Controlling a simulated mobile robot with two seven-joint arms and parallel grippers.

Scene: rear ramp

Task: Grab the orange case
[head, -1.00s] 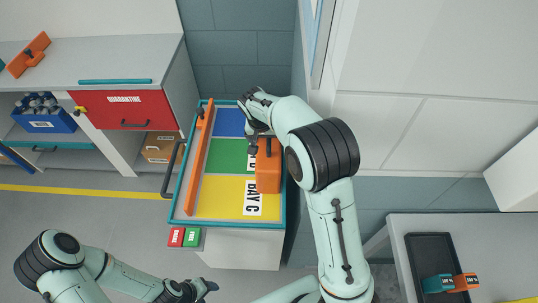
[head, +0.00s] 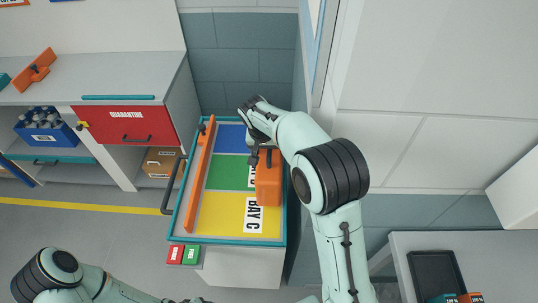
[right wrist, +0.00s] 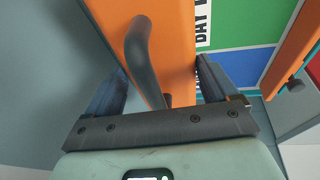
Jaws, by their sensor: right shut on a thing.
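The orange case (head: 268,185) stands on the right side of the cart top, over the green and yellow zones. My right gripper (head: 262,155) is at its far end and shut on it. In the right wrist view the case (right wrist: 172,30) and its dark curved handle (right wrist: 140,50) lie between the two fingers of the gripper (right wrist: 160,90). The finger pads' contact is partly hidden. My left gripper (head: 183,300) barely shows at the bottom edge, mostly cut off, so its jaws cannot be read.
The cart (head: 225,241) has a teal rim and a dark push handle (head: 172,185) on its left. A long orange bar (head: 199,175) lies along its left side. Red and green blocks sit at its front. A wall stands close on the right; a red QUARANTINE drawer (head: 125,123) is at left.

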